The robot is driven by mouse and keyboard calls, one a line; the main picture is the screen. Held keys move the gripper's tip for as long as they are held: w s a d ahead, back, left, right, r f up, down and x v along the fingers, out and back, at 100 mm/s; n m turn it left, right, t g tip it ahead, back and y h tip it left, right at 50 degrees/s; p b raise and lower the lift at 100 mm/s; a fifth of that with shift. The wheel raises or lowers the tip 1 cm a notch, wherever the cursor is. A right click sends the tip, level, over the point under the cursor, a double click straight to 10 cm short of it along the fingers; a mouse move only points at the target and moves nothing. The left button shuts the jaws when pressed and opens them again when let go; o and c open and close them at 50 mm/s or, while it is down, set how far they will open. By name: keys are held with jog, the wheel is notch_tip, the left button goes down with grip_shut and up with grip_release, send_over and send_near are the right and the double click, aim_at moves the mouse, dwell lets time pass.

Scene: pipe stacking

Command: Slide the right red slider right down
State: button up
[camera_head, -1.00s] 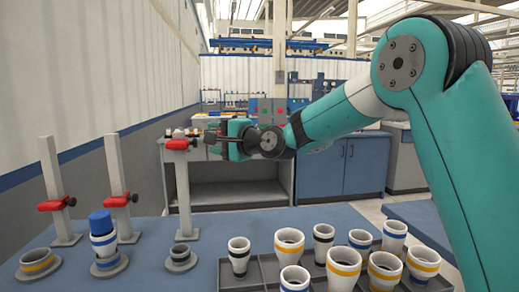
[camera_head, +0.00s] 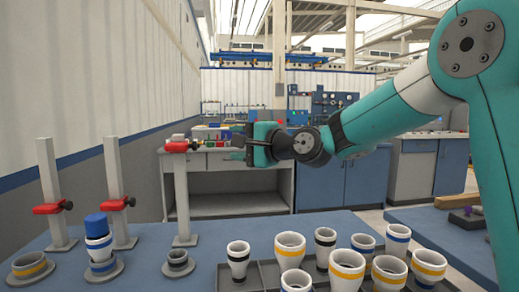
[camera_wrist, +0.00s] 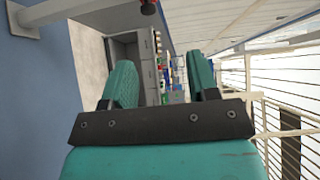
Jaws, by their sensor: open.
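The right red slider (camera_head: 177,147) sits near the top of the right grey post (camera_head: 182,205). Its dark knob faces my gripper. My gripper (camera_head: 243,143) is open and empty, to the right of the slider at about its height, with a gap between them. In the wrist view both teal fingers (camera_wrist: 160,75) stand apart with nothing between them. The slider (camera_wrist: 148,7) shows there partly at the top edge, beyond the fingers. The post (camera_wrist: 55,10) is at the upper left.
The left slider (camera_head: 50,208) and middle slider (camera_head: 117,204) sit lower on their posts. A blue-topped pipe stack (camera_head: 97,238) stands before the middle post. A grey tray (camera_head: 222,275) holds several pipes.

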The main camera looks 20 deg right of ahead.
jog(key=shift+b+v, duration=0.9)
jog(key=shift+v, duration=1.95)
